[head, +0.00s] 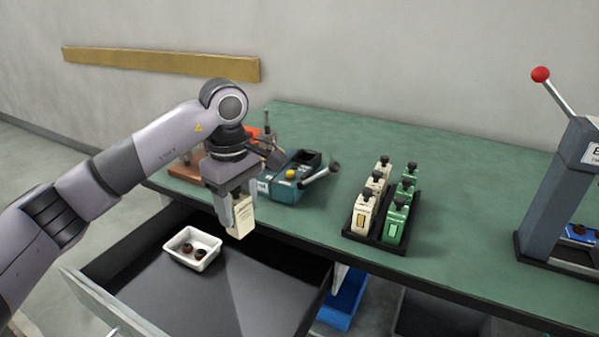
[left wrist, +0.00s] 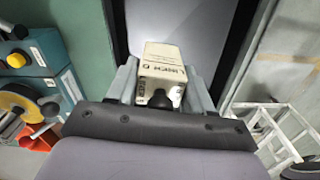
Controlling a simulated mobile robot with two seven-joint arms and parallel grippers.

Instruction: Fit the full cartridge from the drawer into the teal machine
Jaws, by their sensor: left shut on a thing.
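My left gripper (head: 238,205) is shut on a cream cartridge (head: 241,219) with dark lettering, held above the open drawer (head: 235,295) near the bench's front edge. In the left wrist view the cartridge (left wrist: 163,63) sits between the fingers of my left gripper (left wrist: 162,80), its black knob towards the camera. The teal machine (head: 287,190) stands on the bench just right of the gripper, with a dark top, a yellow knob and a lever. Part of it shows at the left of the left wrist view (left wrist: 52,62). My right gripper is not in view.
The drawer holds a white tray (head: 197,262) with small brown parts. A black rack (head: 377,240) of cream and green cartridges stands on the green bench (head: 460,220), right of the machine. A grey press (head: 560,190) with a red-knobbed lever stands far right.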

